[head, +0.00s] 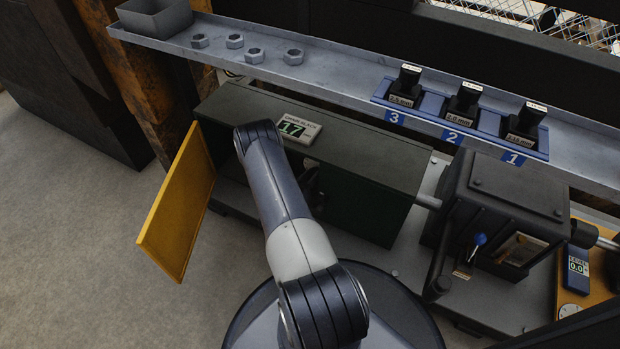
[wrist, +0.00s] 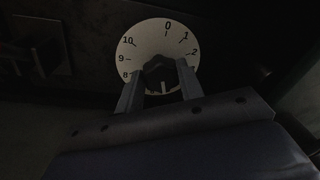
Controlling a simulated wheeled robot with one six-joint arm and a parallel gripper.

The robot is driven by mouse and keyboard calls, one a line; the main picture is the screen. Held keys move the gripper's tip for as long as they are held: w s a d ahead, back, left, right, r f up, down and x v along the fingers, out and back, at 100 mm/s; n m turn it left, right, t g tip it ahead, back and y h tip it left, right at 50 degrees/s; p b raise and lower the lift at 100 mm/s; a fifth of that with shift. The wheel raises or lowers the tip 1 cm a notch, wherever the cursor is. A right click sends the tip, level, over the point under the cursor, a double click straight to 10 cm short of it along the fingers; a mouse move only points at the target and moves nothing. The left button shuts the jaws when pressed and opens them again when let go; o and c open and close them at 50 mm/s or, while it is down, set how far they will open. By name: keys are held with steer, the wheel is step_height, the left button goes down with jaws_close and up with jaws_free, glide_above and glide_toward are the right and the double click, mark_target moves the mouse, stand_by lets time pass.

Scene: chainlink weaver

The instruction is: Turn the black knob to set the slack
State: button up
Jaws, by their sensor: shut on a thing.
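The black knob (wrist: 159,70) sits at the centre of a pale round dial (wrist: 143,38) in the wrist view. The dial carries printed numbers, with 0 at the top, 1 and 2 down the right side, and 8, 9 and 10 on the left. My gripper (wrist: 160,82) is shut on the knob, one finger on each side. The fingers and knob hide the dial's lower part. In the head view, my arm reaches into the dark green housing (head: 335,145), so knob and gripper are hidden there. A small display (head: 296,130) on top of the housing reads 17.
A yellow door (head: 178,205) stands open at the housing's left. A grey shelf (head: 340,75) above holds several nuts, a grey bin (head: 155,17) and a blue rack (head: 460,134) with black blocks numbered 3, 2, 1. A dark machine block (head: 500,210) with a blue-tipped lever stands right.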

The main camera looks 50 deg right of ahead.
steer(key=m+b, duration=0.2)
steer(key=m, duration=0.3)
steer(key=shift+s+y, duration=0.1)
steer(key=shift+y, duration=0.3)
stand_by(0.4)
steer(key=o, duration=1)
steer(key=shift+r, duration=0.1)
steer(key=shift+a, duration=0.1)
steer(key=a+p, duration=0.1)
steer(key=a, duration=0.2)
steer(key=s+a+p, duration=0.1)
steer(key=a, duration=0.3)
steer(key=s+a+p, duration=0.1)
steer(key=a, duration=0.2)
steer(key=shift+a+r, duration=0.2)
steer(key=shift+r, duration=0.15)
